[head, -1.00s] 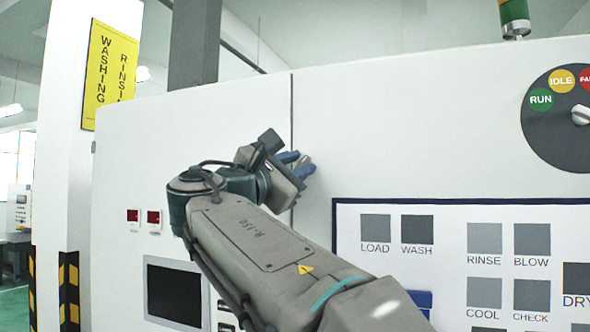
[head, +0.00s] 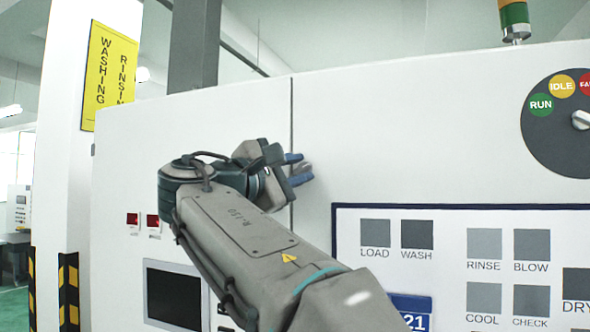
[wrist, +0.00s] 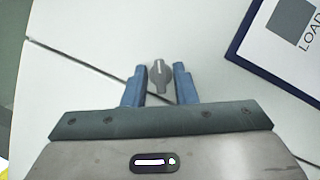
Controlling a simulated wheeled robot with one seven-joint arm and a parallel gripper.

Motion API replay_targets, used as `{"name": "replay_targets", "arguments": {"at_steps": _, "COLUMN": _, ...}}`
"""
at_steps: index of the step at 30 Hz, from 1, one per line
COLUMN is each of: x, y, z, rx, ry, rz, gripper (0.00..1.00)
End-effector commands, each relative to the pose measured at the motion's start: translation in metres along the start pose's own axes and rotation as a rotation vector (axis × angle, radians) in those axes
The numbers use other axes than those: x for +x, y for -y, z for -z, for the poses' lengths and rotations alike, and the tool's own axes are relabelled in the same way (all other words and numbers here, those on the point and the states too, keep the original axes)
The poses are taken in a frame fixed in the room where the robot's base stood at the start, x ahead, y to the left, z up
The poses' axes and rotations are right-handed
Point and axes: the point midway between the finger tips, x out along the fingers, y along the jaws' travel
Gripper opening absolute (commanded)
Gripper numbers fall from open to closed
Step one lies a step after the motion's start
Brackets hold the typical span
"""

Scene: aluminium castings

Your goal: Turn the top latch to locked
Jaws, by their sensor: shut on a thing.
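The top latch (wrist: 160,75) is a small grey knob with a white line, on the white machine front beside a panel seam. In the wrist view its line runs nearly straight up the picture. My gripper (wrist: 160,84) has its blue fingers on either side of the latch and is shut on it. In the head view, my gripper (head: 298,170) reaches the panel just right of the vertical seam. There the latch (head: 306,167) shows only in part between the fingers.
A framed board (head: 450,262) with grey squares is right of the latch. A round status dial (head: 555,140) is further right. A dark screen (head: 173,294) and two red displays (head: 133,219) are at the left. The panel around the latch is clear.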

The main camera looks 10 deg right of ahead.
Motion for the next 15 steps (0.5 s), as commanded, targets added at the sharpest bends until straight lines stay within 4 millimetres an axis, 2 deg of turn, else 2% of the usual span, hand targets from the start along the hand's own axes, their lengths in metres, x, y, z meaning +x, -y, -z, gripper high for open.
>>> {"name": "replay_targets", "arguments": {"at_steps": 4, "x": -0.0002, "y": -0.0005, "z": 0.0000, "rx": 0.001, "ry": -0.001, "rz": -0.001, "gripper": 0.03}}
{"name": "replay_targets", "arguments": {"at_steps": 5, "x": -0.0002, "y": -0.0005, "z": 0.0000, "rx": 0.000, "ry": -0.001, "rz": -0.001, "gripper": 0.32}}
{"name": "replay_targets", "arguments": {"at_steps": 15, "x": -0.0029, "y": 0.0001, "z": 0.0004, "rx": 0.000, "ry": -0.001, "rz": -0.001, "gripper": 0.32}}
